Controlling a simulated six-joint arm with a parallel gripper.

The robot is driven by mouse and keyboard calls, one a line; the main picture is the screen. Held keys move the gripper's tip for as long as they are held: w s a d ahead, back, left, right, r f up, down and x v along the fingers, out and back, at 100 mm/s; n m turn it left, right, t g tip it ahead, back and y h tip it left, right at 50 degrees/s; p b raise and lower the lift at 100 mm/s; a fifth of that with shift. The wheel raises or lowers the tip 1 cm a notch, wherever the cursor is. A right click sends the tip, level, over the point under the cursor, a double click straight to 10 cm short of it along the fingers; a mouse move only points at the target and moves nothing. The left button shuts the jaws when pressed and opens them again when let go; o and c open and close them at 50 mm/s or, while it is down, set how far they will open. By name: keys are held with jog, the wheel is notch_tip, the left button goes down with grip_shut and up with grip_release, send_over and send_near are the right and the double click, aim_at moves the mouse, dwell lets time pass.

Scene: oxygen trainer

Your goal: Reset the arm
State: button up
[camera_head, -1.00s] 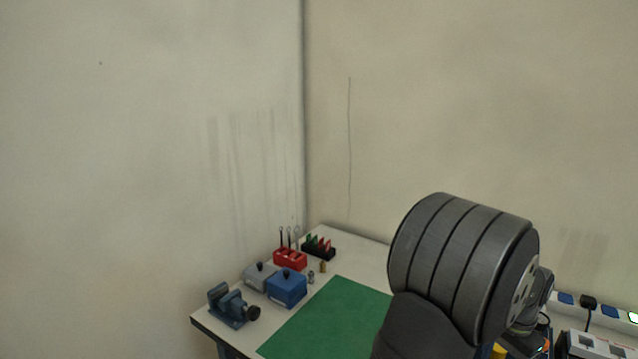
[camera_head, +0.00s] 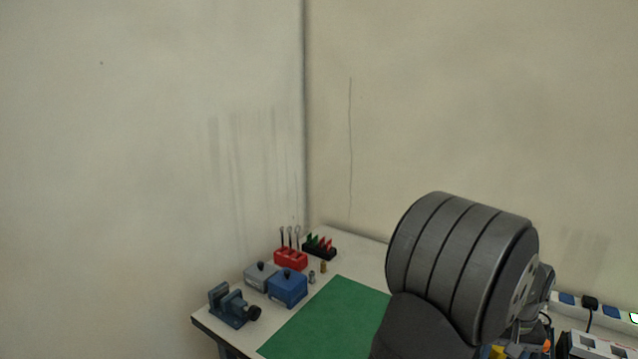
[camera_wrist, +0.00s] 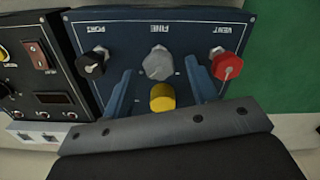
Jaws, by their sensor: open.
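My gripper (camera_wrist: 160,72) shows in the wrist view with its two blue fingers apart. It is over a dark blue panel (camera_wrist: 130,28) with upside-down labels. A grey knob (camera_wrist: 158,65) labelled FINE appears between the fingers, and a yellow knob (camera_wrist: 162,97) appears nearer the gripper's base. I cannot tell whether the fingers touch the panel or the knobs. A black knob (camera_wrist: 91,62) is to the left and a red knob (camera_wrist: 227,66) to the right. In the head view my arm's large dark joint hides most of the gripper area.
A second dark box (camera_wrist: 40,65) with a red switch adjoins the panel. A green mat (camera_head: 335,315) lies on the table. A vise (camera_head: 232,306), a blue box (camera_head: 287,288), a red tool holder (camera_head: 290,259) and a black rack (camera_head: 320,248) stand at left. A power strip (camera_head: 625,318) is at right.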

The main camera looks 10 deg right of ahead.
jog(key=shift+r, duration=2.8)
jog(key=a+r+t+h, duration=0.1)
jog(key=a+r, duration=0.2)
jog(key=a, duration=0.8)
jog(key=a+r+t+h, duration=0.1)
jog(key=a+r, duration=0.2)
jog(key=a, duration=0.7)
jog(key=s+a+f+t, duration=0.1)
jog(key=s+a+f, duration=0.1)
jog(key=a, duration=0.4)
jog(key=s+a+f+t, duration=0.1)
jog(key=s+a+f, duration=0.2)
jog(key=s+a, duration=0.2)
jog(key=s+a+f+n+t, duration=0.1)
jog(key=s+a+f, duration=0.2)
jog(key=a, duration=0.5)
jog(key=shift+s, duration=0.3)
